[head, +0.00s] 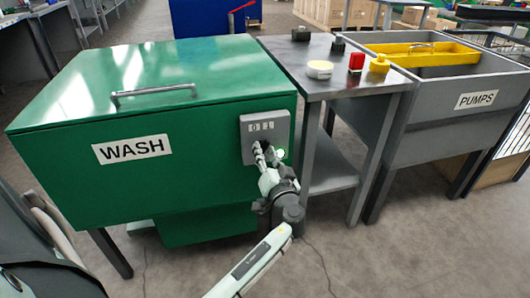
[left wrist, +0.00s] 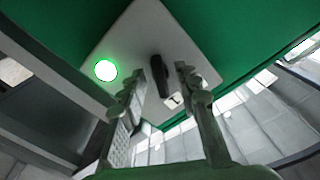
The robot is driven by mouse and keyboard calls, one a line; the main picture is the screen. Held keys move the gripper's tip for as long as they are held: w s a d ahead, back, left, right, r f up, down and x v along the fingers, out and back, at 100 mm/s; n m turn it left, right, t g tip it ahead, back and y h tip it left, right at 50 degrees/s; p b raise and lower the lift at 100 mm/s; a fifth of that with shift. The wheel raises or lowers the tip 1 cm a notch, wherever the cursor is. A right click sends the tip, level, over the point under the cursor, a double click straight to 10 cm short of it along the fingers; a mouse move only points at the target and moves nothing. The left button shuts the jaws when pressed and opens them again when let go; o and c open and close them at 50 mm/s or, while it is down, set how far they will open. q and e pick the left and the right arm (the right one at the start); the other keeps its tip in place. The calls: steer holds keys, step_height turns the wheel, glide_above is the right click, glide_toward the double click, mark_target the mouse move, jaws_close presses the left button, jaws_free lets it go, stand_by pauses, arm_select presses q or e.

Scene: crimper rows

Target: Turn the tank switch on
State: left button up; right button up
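The green wash tank (head: 200,95) with a lid handle and a WASH label stands at the left in the head view. Its grey switch panel (head: 279,127) is on the front face near the right corner. A round lamp (head: 281,154) on the panel glows green; it also shows in the left wrist view (left wrist: 105,70). A black switch knob (left wrist: 159,76) stands out from the panel. My left gripper (head: 261,150) is at the panel, its fingers apart on either side of the knob, with small gaps visible in the left wrist view. My right gripper is not in view.
A grey side table (head: 312,85) right of the tank holds a red block (head: 357,62), a yellow knob-like part (head: 379,64), a round pale part (head: 320,69) and dark pieces. Beyond it is a grey sink labelled PUMPS (head: 440,115). The floor in front is clear.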

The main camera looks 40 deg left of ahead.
arm_select(q)
steer(key=v, duration=0.7)
steer(key=shift+s, duration=0.1)
steer(key=s+a+f+m+g+h, duration=0.1)
steer(key=s+f+g+h, duration=0.1)
steer(key=s+f, duration=0.35)
steer(key=s+a+f+m+g+h, duration=0.1)
steer(key=s+a+f+g+h, duration=0.15)
steer(key=f, duration=0.65)
steer(key=s+d+f+m+g+h, duration=0.1)
steer(key=s+d+f+g+h, duration=0.1)
steer(key=s, duration=0.5)
steer(key=s+d+f+m+g+h, duration=0.2)
steer(key=s+d+f+h, duration=0.3)
steer(key=s+f+h, duration=0.1)
step_height(320, 180, down, 2)
steer(key=shift+s+d+f, duration=0.1)
steer(key=shift+s+d, duration=0.2)
steer(key=shift+s, duration=0.5)
